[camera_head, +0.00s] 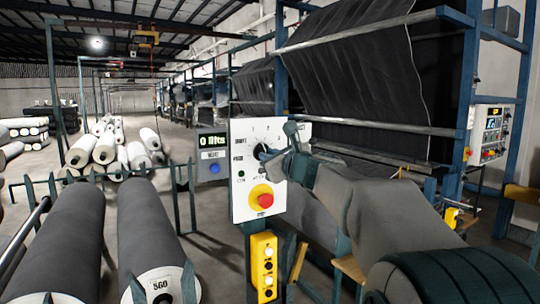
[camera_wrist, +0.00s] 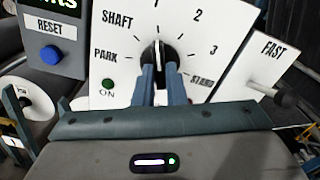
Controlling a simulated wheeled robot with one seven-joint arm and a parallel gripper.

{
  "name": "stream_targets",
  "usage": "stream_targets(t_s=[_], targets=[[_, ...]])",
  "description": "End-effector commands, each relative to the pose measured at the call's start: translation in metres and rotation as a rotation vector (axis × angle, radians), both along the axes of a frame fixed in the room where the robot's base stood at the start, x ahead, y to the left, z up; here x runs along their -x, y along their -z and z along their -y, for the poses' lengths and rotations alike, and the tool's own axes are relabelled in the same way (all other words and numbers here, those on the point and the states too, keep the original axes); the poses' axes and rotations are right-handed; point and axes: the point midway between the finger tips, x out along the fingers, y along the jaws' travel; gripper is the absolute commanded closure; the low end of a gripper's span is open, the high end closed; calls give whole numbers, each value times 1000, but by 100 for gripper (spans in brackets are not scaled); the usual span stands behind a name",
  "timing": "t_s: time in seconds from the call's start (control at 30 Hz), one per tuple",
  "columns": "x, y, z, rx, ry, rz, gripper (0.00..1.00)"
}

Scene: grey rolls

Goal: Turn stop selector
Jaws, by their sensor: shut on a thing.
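The selector knob (camera_wrist: 159,48) is black with a white pointer line and sits on a white panel (camera_wrist: 125,60). Labels PARK, SHAFT, 1, 2, 3 and STAND ring it. In the wrist view the pointer line stands nearly upright, roughly toward the 1. My gripper (camera_wrist: 160,68) has its two blue-grey fingers shut on the knob's lower part, one on each side. In the head view my gripper (camera_head: 268,154) reaches the panel (camera_head: 241,205) from the right and partly covers the dark knob (camera_head: 260,149).
A red stop button on a yellow base (camera_head: 261,196) sits below the knob. A green ON button (camera_wrist: 108,84) and a blue RESET button (camera_wrist: 51,54) are to its left. A FAST plate with a lever (camera_wrist: 284,97) is at right. Grey rolls (camera_head: 155,235) lie at lower left.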

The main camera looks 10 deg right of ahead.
Motion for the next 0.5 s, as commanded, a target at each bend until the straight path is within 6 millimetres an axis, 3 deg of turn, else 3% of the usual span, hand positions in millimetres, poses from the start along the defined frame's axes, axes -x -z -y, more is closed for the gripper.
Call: stream_targets(t_s=[0.5], targets=[[0,2,0,-38,0,-16,100]])
